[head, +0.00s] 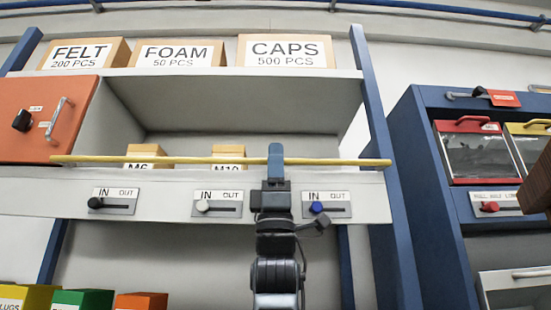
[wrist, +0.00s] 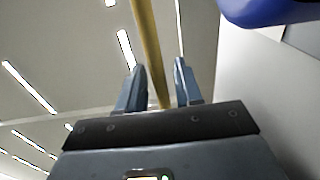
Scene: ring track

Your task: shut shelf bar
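The shelf bar is a long yellow rod (head: 200,160) running across the front of the shelf's lower opening, just above the pale front panel (head: 155,183). Its right end reaches past the blue upright. My gripper (head: 275,152) points upward at the bar, right of the middle, and a finger covers a short piece of it. In the wrist view, the yellow bar (wrist: 147,45) runs between the two blue fingers of my gripper (wrist: 158,85). The fingers stand apart, with a gap visible on the right side of the bar. Whether the left finger touches the bar is unclear.
Boxes marked M6 (head: 146,155) and M10 (head: 228,156) sit behind the bar. The front panel carries IN/OUT sliders, with black (head: 95,203), white (head: 203,206) and blue (head: 317,208) knobs. An orange door (head: 35,120) is at left. A blue cabinet (head: 425,190) stands at right.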

